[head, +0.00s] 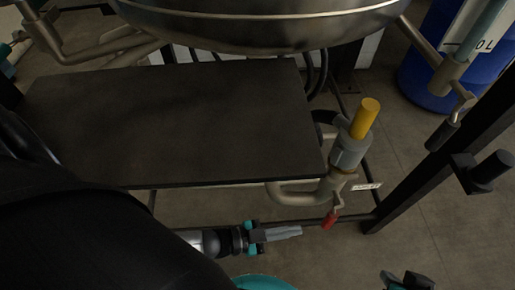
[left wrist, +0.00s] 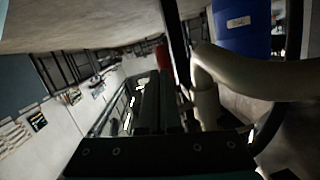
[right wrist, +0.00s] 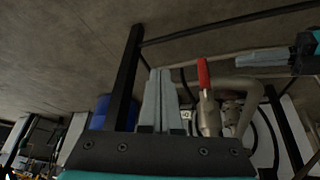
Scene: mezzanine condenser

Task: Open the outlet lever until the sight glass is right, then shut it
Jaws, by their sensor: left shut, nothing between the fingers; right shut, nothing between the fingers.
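A small red lever (head: 330,220) hangs under the grey pipe fitting (head: 348,150) at the frame's lower right corner. It also shows in the right wrist view (right wrist: 204,75), beside a metal fitting, and partly in the left wrist view (left wrist: 164,62). My left gripper (head: 298,231) is shut and empty, pointing right at the lever with a gap between them. My right gripper (right wrist: 158,82) is shut and empty, left of the lever in its own view; only a dark part of that arm shows at the head view's bottom edge. A pale bluish tube (head: 485,32) may be the sight glass; its level is unreadable.
A yellow cylinder (head: 366,117) tops the pipe fitting, with a white tag (head: 367,186) beside it. A dark shelf (head: 170,120) lies under a metal vessel (head: 260,22). A black-handled lever (head: 442,135) hangs at right. A blue drum (head: 422,85) stands behind.

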